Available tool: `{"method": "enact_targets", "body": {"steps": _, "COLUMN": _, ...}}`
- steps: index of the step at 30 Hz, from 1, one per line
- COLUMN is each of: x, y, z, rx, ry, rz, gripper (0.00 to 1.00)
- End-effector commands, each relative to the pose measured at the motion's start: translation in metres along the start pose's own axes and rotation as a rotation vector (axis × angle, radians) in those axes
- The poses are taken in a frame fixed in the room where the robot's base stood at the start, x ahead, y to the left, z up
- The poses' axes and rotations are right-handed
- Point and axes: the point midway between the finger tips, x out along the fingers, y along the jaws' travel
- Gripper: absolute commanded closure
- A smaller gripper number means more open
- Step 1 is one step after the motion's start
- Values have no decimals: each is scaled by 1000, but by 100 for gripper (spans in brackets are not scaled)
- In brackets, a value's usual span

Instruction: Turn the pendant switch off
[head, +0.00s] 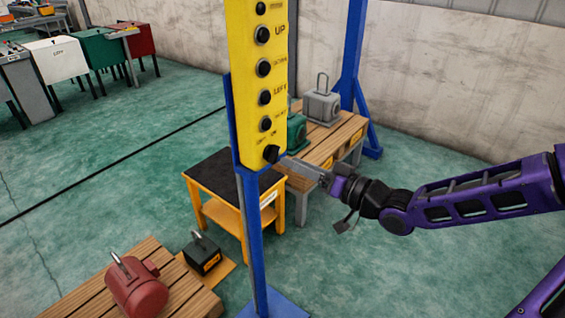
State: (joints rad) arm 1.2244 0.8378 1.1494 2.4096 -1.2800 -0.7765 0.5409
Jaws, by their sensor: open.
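The yellow pendant (249,99) is mounted on a blue post (252,235) near the middle of the head view. Several black round buttons run down its face, with labels such as UP and LEFT. The pendant switch (271,153) is a black knob at the bottom of the panel. My gripper (283,160) comes in from the right with its fingertips at the knob's lower right side. It is open. The fingers are small here, and I cannot tell whether they touch the knob or stand around it.
A black-topped yellow table (222,180) stands behind the post. A wooden bench (340,140) behind it holds a grey motor (321,104) and a green one (297,131). A red motor (138,288) sits on a pallet (185,293) at lower left, near a black weight (203,254).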

Motion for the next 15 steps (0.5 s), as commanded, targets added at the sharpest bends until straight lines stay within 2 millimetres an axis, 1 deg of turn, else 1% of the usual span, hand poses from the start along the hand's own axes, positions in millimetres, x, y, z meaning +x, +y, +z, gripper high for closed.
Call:
{"method": "enact_targets", "body": {"steps": 1, "x": 10, "y": 0, "z": 3, "rx": -1, "ry": -2, "rz": -5, "gripper": 54}}
{"method": "enact_targets", "body": {"steps": 6, "x": 32, "y": 0, "z": 1, "rx": -1, "ry": 0, "rz": -2, "gripper": 54}}
{"method": "enact_targets", "body": {"steps": 9, "x": 40, "y": 0, "z": 1, "rx": -1, "ry": -1, "rz": -1, "gripper": 54}}
{"method": "enact_targets", "body": {"steps": 15, "x": 44, "y": 0, "z": 0, "rx": 0, "ry": 0, "rz": 1, "gripper": 54}}
